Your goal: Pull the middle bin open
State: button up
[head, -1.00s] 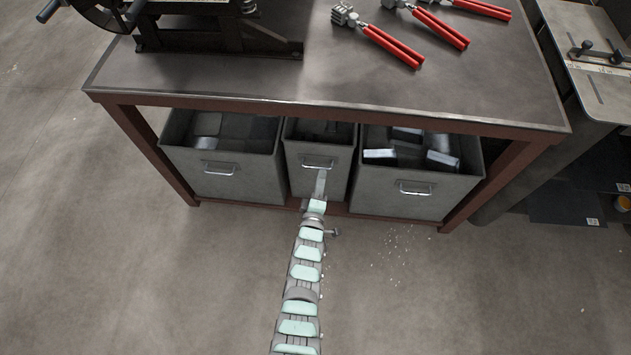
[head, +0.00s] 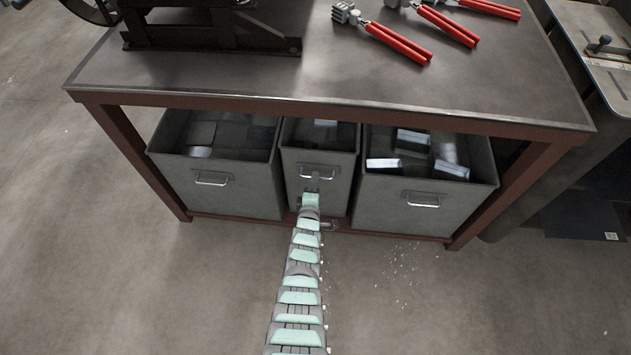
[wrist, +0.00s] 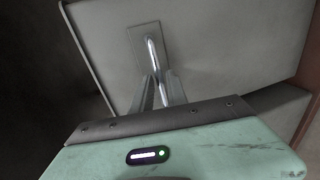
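The middle bin (head: 294,171) is a narrow grey bin under the workbench, between two wider bins. It stands level with them in the row. Its metal handle (wrist: 151,48) is on the front face; it shows upright in the wrist view. My gripper (head: 316,178) reaches in from the front to this handle. In the wrist view its two fingers (wrist: 158,82) lie on either side of the handle, with their tips close to it. Whether they press on the handle cannot be seen. In the head view my arm hides the lower part of the bin's front.
The left bin (head: 222,187) and right bin (head: 388,206) stand close on both sides, holding metal pieces. The workbench (head: 330,75) with a dark red frame overhangs the bins. Red-handled tools (head: 398,42) lie on top. The floor in front is clear apart from small scraps.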

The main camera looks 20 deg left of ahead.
jog(key=shift+b+x, duration=0.65)
jog(key=shift+x, duration=0.45)
grip_shut()
dwell(0.8)
